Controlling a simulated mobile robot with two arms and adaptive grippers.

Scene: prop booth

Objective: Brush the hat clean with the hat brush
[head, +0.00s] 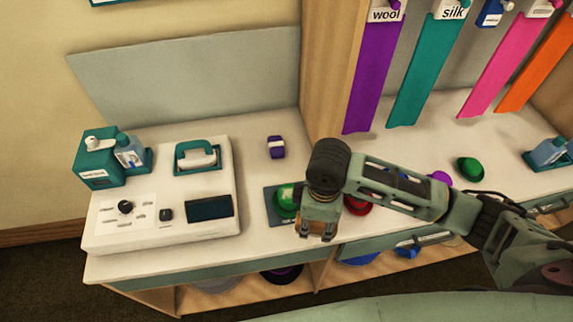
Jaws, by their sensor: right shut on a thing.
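A small green hat (285,199) sits on a dark grey mat (276,220) near the counter's front edge. My right gripper (317,234) points down just right of the hat, over the mat's right side. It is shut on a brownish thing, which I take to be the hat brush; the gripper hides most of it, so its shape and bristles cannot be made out. I cannot tell whether it touches the hat. My left gripper is not in view.
A red round thing (357,205) lies right of my gripper. Coloured strips hang at the back right.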

